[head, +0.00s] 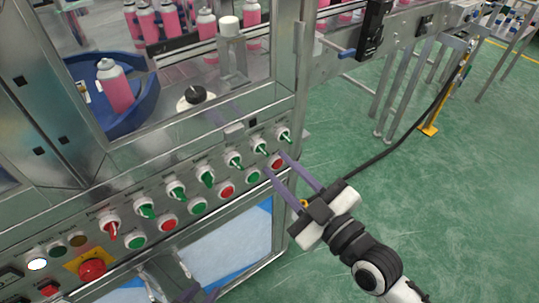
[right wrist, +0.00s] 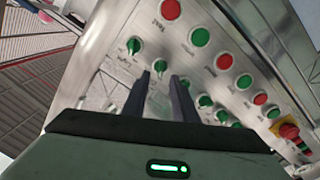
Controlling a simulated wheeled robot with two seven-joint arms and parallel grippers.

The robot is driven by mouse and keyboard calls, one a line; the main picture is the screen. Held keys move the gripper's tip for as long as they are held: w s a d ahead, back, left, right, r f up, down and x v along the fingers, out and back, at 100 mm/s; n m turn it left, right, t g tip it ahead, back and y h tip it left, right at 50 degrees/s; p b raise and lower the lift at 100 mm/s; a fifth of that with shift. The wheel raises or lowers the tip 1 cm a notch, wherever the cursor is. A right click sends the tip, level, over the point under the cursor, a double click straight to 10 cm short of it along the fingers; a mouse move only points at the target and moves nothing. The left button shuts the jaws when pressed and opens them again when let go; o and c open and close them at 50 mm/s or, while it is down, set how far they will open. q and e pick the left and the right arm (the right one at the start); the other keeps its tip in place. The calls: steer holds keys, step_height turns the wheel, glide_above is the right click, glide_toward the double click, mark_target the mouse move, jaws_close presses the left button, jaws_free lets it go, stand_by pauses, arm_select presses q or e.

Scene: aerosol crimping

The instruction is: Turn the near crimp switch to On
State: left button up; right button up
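A row of green turn switches sits on the sloping metal control panel; their labels are too small or blurred to read, so I cannot tell which is the near crimp switch. My right gripper (head: 274,162) is open at the panel's right end, its fingertips just below the second green switch from the right (head: 261,147). In the right wrist view that switch (right wrist: 160,66) shows just beyond the gap between the fingertips (right wrist: 159,76); contact cannot be told. The end switch (head: 285,135) is beside it. My left gripper (head: 198,293) is partly cut off at the bottom edge.
Red and green push buttons (head: 227,190) lie below the switches. A red-handled switch (head: 109,227) and a red emergency stop (head: 92,268) are to the left. Pink cans (head: 116,88) stand behind the panel.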

mark_target(265, 154)
steer(key=x, duration=0.4)
steer(key=shift+w, duration=0.15)
jaws_close()
